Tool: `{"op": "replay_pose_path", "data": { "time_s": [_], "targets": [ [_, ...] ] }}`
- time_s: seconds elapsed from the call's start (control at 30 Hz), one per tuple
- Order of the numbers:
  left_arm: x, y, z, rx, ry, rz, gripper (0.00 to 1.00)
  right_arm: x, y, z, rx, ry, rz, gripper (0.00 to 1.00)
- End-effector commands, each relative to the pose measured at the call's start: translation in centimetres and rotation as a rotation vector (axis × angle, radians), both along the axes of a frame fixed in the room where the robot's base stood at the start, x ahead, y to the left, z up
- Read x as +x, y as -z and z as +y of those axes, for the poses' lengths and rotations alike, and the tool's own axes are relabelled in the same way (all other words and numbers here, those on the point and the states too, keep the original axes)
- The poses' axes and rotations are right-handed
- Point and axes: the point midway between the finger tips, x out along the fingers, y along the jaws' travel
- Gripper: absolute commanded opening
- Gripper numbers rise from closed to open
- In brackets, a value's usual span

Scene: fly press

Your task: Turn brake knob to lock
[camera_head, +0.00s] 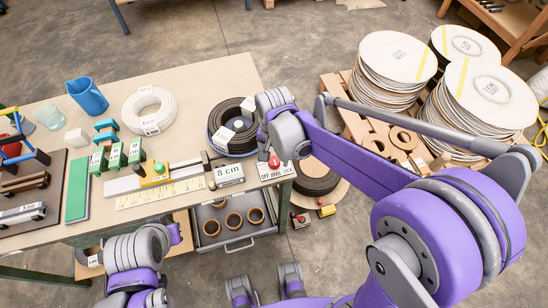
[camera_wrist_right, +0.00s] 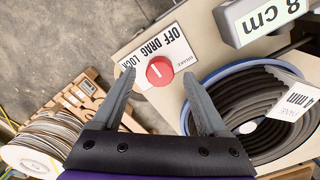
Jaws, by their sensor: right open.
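The red brake knob (camera_head: 274,162) sits on a white plate at the right front corner of the bench. In the right wrist view the knob (camera_wrist_right: 159,71) has a short pale mark, and its plate (camera_wrist_right: 176,46) reads OFF, DRAG, LOCK. Which word the mark points to is hard to tell. My right gripper (camera_wrist_right: 159,74) is open and empty, with one finger on each side of the knob in that view. How far the fingertips are from the knob is unclear. Part of my left arm shows at the lower left in the head view, but not its jaws.
A dark coil (camera_head: 234,122) with a label lies just behind the knob plate. A sign reading 8 cm (camera_head: 229,174) stands left of it. A ruler (camera_head: 158,194) and green blocks lie further left. Stacked reels (camera_head: 392,62) stand on pallets to the right.

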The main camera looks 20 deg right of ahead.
Motion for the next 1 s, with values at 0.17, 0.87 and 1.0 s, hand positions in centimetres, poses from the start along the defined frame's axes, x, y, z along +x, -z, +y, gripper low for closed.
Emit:
{"op": "replay_pose_path", "data": {
  "time_s": [0.17,0.87,1.0],
  "targets": [
    [-0.03,0.15,0.0,0.0,0.0,0.001,0.0,-0.01,1.16,-0.02,0.0,0.0,0.0,0.76],
    [-0.02,0.13,0.0,0.0,0.0,0.0,0.0,-0.02,1.21,-0.01,0.0,-0.001,0.0,0.0],
    [-0.02,0.14,0.0,0.0,0.0,0.0,0.0,-0.02,1.21,-0.01,0.0,-0.002,0.0,0.0]
  ]
}}
